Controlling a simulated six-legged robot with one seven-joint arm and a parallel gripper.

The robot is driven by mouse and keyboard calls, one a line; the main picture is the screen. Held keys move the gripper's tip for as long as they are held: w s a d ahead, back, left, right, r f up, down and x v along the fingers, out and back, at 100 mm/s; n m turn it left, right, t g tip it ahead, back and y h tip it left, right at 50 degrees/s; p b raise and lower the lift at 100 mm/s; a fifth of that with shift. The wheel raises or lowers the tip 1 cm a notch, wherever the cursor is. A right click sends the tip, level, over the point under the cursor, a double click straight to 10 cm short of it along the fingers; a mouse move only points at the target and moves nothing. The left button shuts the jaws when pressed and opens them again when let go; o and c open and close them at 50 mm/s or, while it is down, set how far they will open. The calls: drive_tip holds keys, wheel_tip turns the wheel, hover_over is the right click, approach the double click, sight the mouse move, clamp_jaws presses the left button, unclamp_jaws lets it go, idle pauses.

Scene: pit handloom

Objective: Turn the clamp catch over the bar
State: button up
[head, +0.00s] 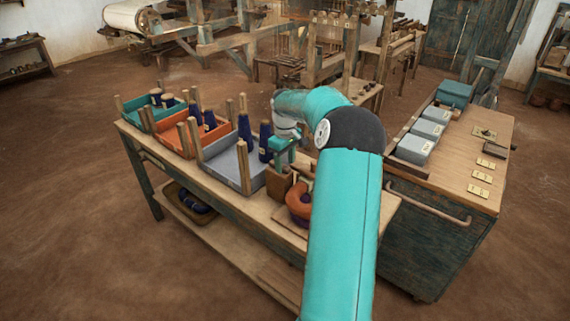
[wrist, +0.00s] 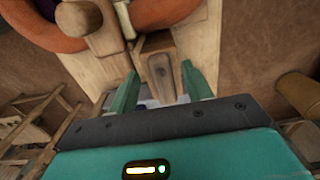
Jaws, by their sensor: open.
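In the wrist view, a short wooden piece with a dark pivot spot, which looks like the clamp catch (wrist: 161,72), lies between my fingertips. A pale round-ended wooden bar (wrist: 88,28) is beside it, up and to the left, across an orange ring (wrist: 155,10). The catch points down the picture, apart from the bar. My gripper (wrist: 160,68) is open, with one teal finger on each side of the catch; I cannot tell whether they touch it. In the head view my gripper (head: 283,152) is above a brown wooden block (head: 279,186), and the catch cannot be made out.
The orange ring (head: 299,199) sits at the bench's near end. Grey (head: 226,165), orange (head: 176,138) and green (head: 146,110) trays with upright posts and dark blue cones stand to the left. A cabinet (head: 455,190) with grey boxes (head: 424,134) stands to the right.

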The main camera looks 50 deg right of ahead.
drive_tip(key=shift+f, duration=0.6)
drive_tip(key=shift+c, duration=0.2)
drive_tip(key=c, duration=1)
drive_tip(key=shift+o, duration=0.2)
